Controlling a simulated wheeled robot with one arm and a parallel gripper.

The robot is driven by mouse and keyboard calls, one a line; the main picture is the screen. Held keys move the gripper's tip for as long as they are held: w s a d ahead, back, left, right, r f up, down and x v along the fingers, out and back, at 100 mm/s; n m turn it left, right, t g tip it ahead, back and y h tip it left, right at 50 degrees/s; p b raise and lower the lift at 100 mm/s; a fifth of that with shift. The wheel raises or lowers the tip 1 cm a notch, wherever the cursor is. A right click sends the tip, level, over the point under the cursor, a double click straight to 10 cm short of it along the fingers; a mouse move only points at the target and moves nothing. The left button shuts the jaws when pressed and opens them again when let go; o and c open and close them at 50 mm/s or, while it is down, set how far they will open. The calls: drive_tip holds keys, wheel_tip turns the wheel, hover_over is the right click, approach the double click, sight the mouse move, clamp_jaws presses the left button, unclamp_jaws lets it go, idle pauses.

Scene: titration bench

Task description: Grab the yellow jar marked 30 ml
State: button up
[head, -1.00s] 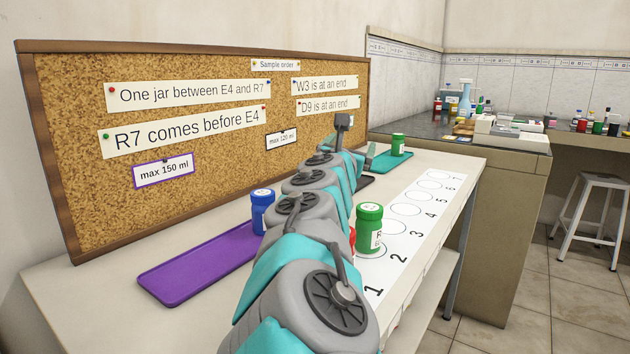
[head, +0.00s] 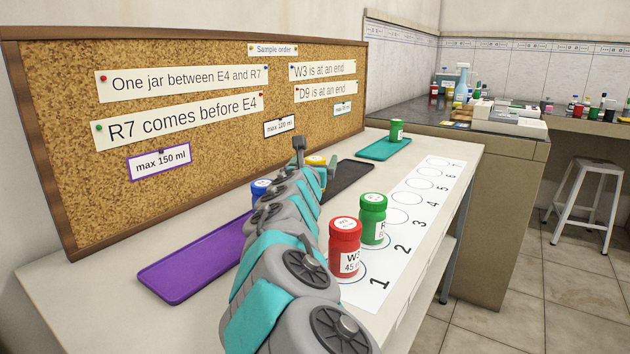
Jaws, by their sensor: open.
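A yellow jar (head: 316,160) shows at the left end of the black tray (head: 352,177), mostly hidden behind my arm. Only its top part is visible, and its volume mark cannot be read. My gripper (head: 323,170) is at the far end of my arm, right at the yellow jar in the picture. It is open, with a teal finger beside the jar. Most of the gripper is hidden by my own arm, so I cannot tell whether the jar is between the fingers or touched.
A red jar marked W3 (head: 345,250) and a green jar (head: 373,218) stand on the numbered strip (head: 418,200). A blue jar (head: 261,188) is by the purple tray (head: 190,262). Another green jar (head: 397,130) stands on the teal tray (head: 372,151). A corkboard (head: 215,160) stands behind.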

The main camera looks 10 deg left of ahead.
drive_tip(key=shift+w, duration=1.2)
drive_tip(key=shift+c, duration=0.3)
clamp_jaws()
